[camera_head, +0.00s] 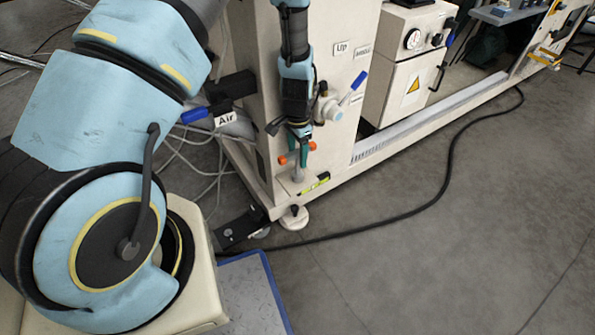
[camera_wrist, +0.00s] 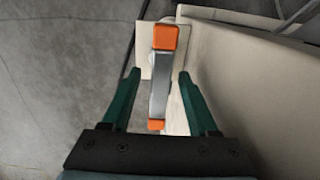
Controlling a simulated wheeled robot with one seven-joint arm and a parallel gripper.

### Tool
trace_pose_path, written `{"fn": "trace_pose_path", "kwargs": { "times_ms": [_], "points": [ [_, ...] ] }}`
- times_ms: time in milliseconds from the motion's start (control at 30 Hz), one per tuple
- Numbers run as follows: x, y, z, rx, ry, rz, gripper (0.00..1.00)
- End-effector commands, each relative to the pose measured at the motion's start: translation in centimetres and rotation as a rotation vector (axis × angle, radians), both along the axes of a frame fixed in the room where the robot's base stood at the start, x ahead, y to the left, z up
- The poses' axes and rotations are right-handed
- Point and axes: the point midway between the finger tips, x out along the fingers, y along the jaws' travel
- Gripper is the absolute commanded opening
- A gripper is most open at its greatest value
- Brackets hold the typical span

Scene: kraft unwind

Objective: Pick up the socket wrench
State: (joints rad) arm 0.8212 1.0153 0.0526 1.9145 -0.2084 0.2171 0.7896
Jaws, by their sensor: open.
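A grey metal bar with orange ends, which looks like the socket wrench (camera_wrist: 160,80), lies lengthwise between my fingers in the wrist view. The bar's middle is hidden by my fingers in the head view.
The pale machine frame (camera_head: 340,175) rises beside my gripper, with a blue-handled valve (camera_head: 335,108) close to its right. A yellow-green item (camera_head: 315,184) lies on the ledge below. A black cable (camera_head: 440,185) crosses the floor. The floor at right is open.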

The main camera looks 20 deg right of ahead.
Motion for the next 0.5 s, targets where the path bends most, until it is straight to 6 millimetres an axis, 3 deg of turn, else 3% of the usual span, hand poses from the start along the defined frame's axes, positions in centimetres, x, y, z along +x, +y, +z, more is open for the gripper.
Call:
{"fn": "trace_pose_path", "kwargs": {
  "times_ms": [133,400,500],
  "points": [
    [0.0,0.0,-1.8,0.001,0.001,0.002,0.60],
    [0.0,0.0,-2.1,0.000,0.000,0.001,0.60],
    [0.0,0.0,-2.1,0.000,0.000,0.001,0.51]
  ]
}}
